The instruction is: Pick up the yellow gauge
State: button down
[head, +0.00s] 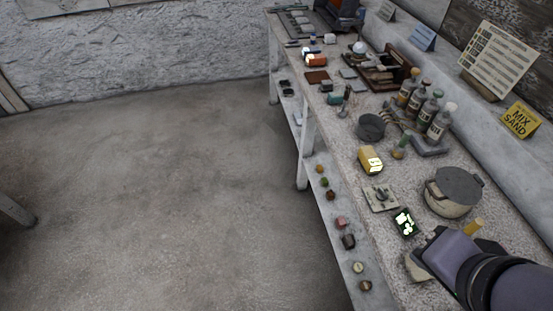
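The yellow gauge (370,160) is a small boxy yellow thing with a pale lit face. It stands on the speckled bench top (345,136) near its left edge, below a dark round pot. My gripper (447,255) comes in at the bottom right, over the near end of the bench. It is well apart from the gauge, nearer the camera. Its fingers are not clearly visible, so I cannot tell whether it is open or shut.
A grey plate with a knob (381,198), a dark lit device (405,222) and a lidded pot (453,192) stand between the gauge and my gripper. Bottles (440,122) stand behind. A lower shelf (332,222) holds several small items. The floor (180,190) at left is clear.

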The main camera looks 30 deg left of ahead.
aim_at(371, 164)
jog(key=u, duration=0.45)
jog(key=z, duration=2.8)
jog(key=u, duration=2.8)
jog(key=i+j+z, duration=0.55)
jog(key=z, duration=0.2)
jog(key=i+j+z, duration=0.2)
jog(key=j+z, duration=0.15)
jog(key=i+j+z, duration=0.1)
jog(key=j+z, duration=0.3)
jog(key=j, duration=0.1)
